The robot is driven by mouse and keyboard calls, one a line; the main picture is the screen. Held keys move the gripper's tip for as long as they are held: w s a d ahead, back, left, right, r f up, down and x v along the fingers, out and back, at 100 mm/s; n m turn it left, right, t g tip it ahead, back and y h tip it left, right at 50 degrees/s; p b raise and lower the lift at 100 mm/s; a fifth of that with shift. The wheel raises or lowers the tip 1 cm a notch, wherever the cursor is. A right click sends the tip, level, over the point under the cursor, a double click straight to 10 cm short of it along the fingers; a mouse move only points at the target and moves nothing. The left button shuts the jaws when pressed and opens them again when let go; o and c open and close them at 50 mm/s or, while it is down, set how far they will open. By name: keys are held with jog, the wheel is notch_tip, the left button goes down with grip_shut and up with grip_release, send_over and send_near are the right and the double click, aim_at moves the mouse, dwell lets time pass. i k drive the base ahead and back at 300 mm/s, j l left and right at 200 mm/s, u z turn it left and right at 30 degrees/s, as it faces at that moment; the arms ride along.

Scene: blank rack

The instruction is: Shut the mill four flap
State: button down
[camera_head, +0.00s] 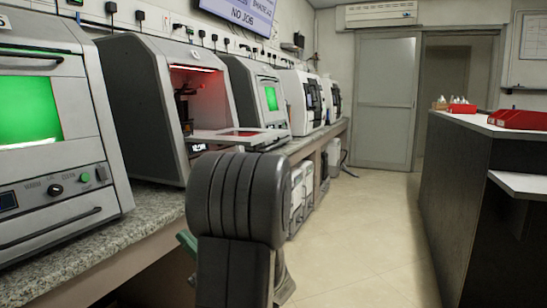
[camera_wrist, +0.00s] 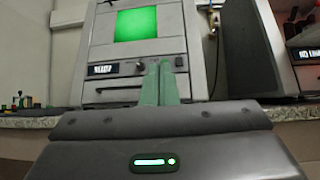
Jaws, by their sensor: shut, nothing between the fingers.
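A grey mill (camera_head: 155,90) in the head view stands open, its chamber lit red. Its flap (camera_head: 238,136) is lowered and sticks out level in front of the opening. I take this as mill four; I cannot read its number. My gripper (camera_wrist: 160,66) shows in the wrist view with its green fingers together and empty, in front of a different, closed mill with a green window (camera_wrist: 136,24). In the head view my dark arm hides most of the gripper and part of the bench below the flap. The gripper is apart from the flap.
The closed mill with the green window (camera_head: 28,110) stands at the near left. More machines (camera_head: 262,95) line the granite bench (camera_head: 85,240) farther back. A dark counter (camera_head: 455,190) with red trays (camera_head: 518,119) stands on the right. The tiled floor (camera_head: 355,240) between is clear.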

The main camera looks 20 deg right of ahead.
aim_at(250, 137)
jog(key=i+l, duration=0.6)
jog(key=l, duration=0.15)
jog(key=i+l+z, duration=0.1)
jog(key=i+l, duration=0.55)
jog(key=l, duration=0.15)
